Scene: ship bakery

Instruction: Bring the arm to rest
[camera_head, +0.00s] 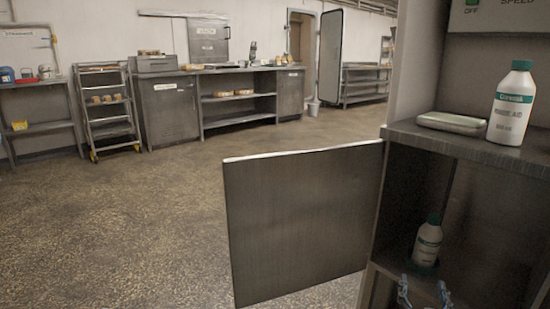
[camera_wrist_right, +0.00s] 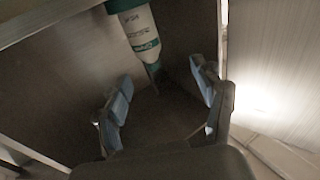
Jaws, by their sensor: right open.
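My right gripper (camera_head: 424,292) shows at the bottom edge of the head view, low in front of the open cabinet (camera_head: 398,200). In the right wrist view its two blue-padded fingers (camera_wrist_right: 163,105) are spread apart with nothing between them. A white bottle with a green cap and green label (camera_head: 427,243) stands on the lower shelf inside the cabinet, just beyond the fingertips. It also shows in the wrist view (camera_wrist_right: 138,32), apart from the fingers. My left gripper is in neither view.
The cabinet door (camera_head: 305,225) stands swung open to the left of the opening. A larger white bottle (camera_head: 511,104) and a grey metal case (camera_head: 450,123) are on the shelf above. Open floor (camera_head: 130,230) lies left of the door; counters (camera_head: 230,100) and a wheeled rack (camera_head: 107,110) stand far back.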

